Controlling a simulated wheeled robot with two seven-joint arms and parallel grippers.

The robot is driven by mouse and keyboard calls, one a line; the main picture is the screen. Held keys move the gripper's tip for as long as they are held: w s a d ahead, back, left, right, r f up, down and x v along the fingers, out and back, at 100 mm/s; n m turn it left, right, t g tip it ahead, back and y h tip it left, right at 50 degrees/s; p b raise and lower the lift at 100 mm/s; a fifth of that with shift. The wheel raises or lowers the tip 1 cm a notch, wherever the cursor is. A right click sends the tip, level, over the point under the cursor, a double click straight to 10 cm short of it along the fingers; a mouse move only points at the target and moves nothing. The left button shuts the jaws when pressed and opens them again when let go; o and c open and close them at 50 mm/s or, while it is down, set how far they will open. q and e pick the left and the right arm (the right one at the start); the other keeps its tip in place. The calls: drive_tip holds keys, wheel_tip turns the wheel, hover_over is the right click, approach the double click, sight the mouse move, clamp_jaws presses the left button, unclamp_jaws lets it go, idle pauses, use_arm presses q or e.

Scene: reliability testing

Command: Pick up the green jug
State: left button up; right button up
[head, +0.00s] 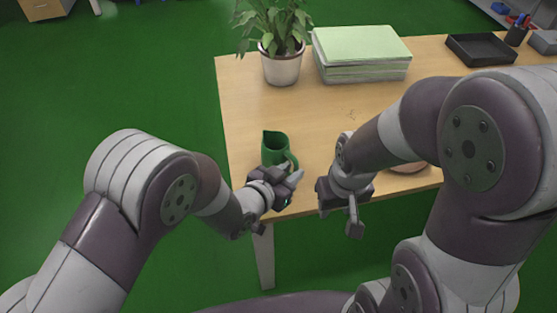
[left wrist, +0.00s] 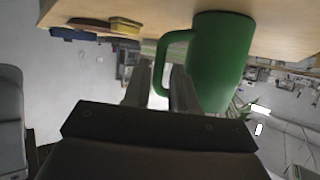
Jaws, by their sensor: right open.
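The green jug (head: 275,148) stands upright near the left front corner of the wooden table. My left gripper (head: 290,182) is right at the jug's near side, by its handle. In the left wrist view, which is upside down, the jug (left wrist: 219,60) shows large with its handle toward the fingers. The left fingers (left wrist: 160,88) are parted, with the handle at the gap between them; I cannot tell whether they touch it. My right gripper (head: 340,212) is open and empty at the table's front edge, right of the jug.
A potted plant (head: 281,66) and a stack of green and white papers (head: 361,56) stand behind the jug. A black tray (head: 481,49) and a pen holder (head: 516,34) are at the back right. A round brown item (head: 408,167) is partly hidden by my right arm. The table's middle is clear.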

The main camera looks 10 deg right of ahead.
sight(294, 171)
use_arm(q)
drive_tip(key=x, duration=0.3)
drive_tip(key=shift+f, duration=0.1)
drive_tip(key=shift+c, duration=0.5)
clamp_jaws()
drive_tip(key=shift+r, duration=0.25)
